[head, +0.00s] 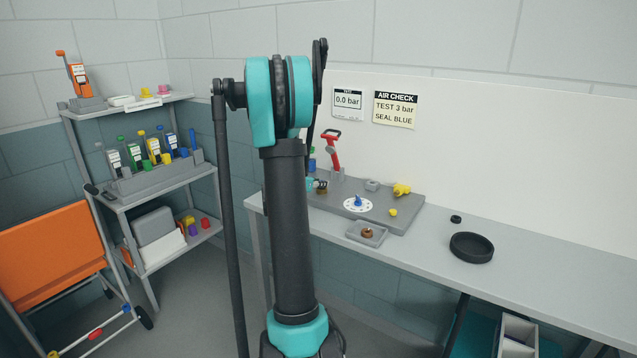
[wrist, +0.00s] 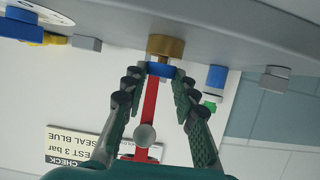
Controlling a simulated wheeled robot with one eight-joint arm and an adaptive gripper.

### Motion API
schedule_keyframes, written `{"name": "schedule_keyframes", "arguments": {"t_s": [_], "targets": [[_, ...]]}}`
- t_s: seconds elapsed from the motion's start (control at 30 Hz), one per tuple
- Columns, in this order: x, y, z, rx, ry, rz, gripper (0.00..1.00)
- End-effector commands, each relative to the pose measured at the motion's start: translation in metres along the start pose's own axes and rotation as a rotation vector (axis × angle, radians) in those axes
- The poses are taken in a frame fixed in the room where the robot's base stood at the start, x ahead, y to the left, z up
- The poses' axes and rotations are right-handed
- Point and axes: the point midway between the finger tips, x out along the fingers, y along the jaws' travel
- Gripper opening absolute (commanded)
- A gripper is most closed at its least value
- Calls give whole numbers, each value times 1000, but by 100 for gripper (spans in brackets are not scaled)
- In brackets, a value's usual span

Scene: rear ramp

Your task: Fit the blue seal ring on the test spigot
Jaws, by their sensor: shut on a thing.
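The blue seal ring (wrist: 160,71) is between my gripper's fingertips (wrist: 160,75) in the wrist view, and my gripper is shut on it. The brass test spigot (wrist: 165,46) is right beyond the ring. The ring lines up with the spigot's end and seems close to it or touching; I cannot tell whether any of it is around the spigot. My arm hides most of my gripper there.
A red lever (head: 331,150) stands behind the spigot. A dial (head: 358,203), a yellow valve (head: 402,189) and a small tray (head: 380,240) with a brown piece are nearby. A black dish (head: 471,247) sits on the bench. The gauge sign (head: 347,101) reads 0.0 bar.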

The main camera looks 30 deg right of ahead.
Motion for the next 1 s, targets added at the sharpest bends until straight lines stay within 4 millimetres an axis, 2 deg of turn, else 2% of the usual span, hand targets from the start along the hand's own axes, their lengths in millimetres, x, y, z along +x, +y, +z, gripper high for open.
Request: {"name": "schedule_keyframes", "arguments": {"t_s": [0.3, 0.33, 0.5, 0.83, 1.0], "targets": [[3, 0, 7, 0, 0, 0, 12], [3, 0, 6, 0, 0, 0, 30], [3, 0, 6, 0, 0, 0, 51], [1, 0, 6, 0, 0, 0, 52], [-17, -1, 6, -1, 0, -2, 52]]}}
